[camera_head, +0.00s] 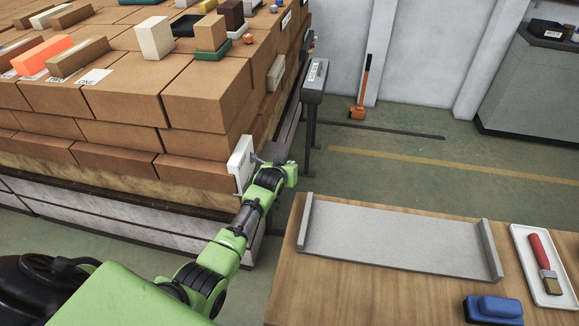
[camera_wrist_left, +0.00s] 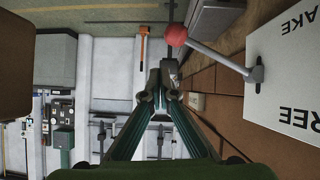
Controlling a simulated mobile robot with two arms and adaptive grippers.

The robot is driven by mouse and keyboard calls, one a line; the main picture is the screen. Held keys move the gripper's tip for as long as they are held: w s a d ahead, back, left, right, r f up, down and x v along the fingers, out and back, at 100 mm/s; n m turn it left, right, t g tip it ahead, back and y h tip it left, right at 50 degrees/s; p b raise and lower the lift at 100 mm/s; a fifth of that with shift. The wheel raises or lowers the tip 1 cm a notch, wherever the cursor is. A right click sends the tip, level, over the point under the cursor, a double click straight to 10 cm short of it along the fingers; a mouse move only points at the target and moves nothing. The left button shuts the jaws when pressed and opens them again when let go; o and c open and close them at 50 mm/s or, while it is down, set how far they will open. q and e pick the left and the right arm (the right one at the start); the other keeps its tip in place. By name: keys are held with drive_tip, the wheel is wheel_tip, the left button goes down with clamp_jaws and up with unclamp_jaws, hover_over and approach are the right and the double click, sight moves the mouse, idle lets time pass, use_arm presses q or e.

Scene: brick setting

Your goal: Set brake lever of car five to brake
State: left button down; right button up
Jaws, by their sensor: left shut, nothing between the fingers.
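A white panel (camera_head: 241,163) is fixed to the near corner of the brick stack. In the left wrist view the same panel (camera_wrist_left: 290,85) shows parts of two labels, "AKE" at the top and "REE" below. A metal lever (camera_wrist_left: 222,60) with a red ball knob (camera_wrist_left: 177,36) comes out of a slot between them. The knob leans toward the "AKE" side in that picture. My left gripper (camera_wrist_left: 160,85) is shut and empty, its tips just below the knob in the picture, apart from it. In the head view the left gripper (camera_head: 276,160) is right of the panel and hides the lever. My right gripper is not in view.
Stacked brown bricks (camera_head: 120,95) fill the left, with loose coloured blocks on top. A grey post box (camera_head: 314,80) stands beyond my gripper. A wooden table (camera_head: 345,296) with a grey tray (camera_head: 395,238) is at the front right. Floor beyond is largely clear.

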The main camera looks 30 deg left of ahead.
use_arm(q)
drive_tip(key=d+v, duration=0.2)
drive_tip(key=v, duration=0.7)
drive_tip(key=shift+s, duration=0.15)
idle(0.4)
